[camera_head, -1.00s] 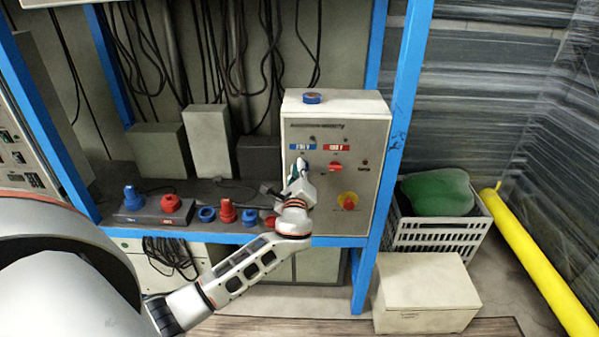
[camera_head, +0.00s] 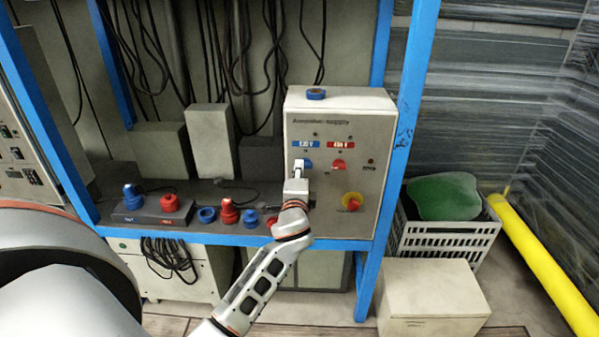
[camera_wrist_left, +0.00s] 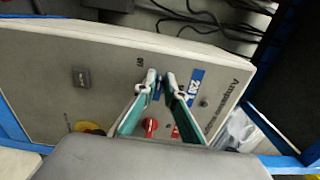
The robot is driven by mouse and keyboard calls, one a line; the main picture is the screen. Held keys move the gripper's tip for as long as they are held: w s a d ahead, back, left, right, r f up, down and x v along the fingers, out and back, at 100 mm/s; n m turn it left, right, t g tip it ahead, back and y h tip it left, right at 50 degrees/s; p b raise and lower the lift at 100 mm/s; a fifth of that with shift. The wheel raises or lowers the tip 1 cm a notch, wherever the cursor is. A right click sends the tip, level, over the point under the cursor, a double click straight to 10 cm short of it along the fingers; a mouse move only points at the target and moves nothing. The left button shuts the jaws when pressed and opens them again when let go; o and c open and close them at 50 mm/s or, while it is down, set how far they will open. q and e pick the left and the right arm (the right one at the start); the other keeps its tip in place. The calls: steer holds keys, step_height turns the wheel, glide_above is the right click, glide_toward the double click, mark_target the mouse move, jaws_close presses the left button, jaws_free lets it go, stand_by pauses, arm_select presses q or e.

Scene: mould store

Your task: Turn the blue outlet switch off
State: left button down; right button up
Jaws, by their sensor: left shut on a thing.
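The power supply panel (camera_head: 325,185) is a pale box on the blue rack. Its blue outlet switch (camera_head: 308,163) is under a blue label (camera_head: 305,153). My left gripper (camera_head: 301,166) is at this switch, its fingers covering part of it. In the left wrist view, the fingertips of my left gripper (camera_wrist_left: 160,80) close on the blue switch (camera_wrist_left: 157,90), which shows as a small blue patch between them. The switch's exact angle is hard to read. My right gripper is in neither view.
A red switch (camera_head: 338,164) sits just right of the blue one, with a red-and-yellow knob (camera_head: 352,202) below. Blue and red connectors, including a red plug (camera_head: 229,212), stand on the shelf at left. A blue rack post (camera_head: 404,130) rises right of the panel.

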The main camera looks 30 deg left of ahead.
arm_select(q)
steer(key=shift+f, duration=0.1)
stand_by(0.3)
steer(key=c, duration=2.1)
jaws_free()
steer(key=shift+s+d, duration=0.1)
steer(key=shift+s, duration=0.05)
steer(key=v, duration=1.1)
steer(key=shift+s, duration=0.35)
steer(key=shift+d, duration=0.1)
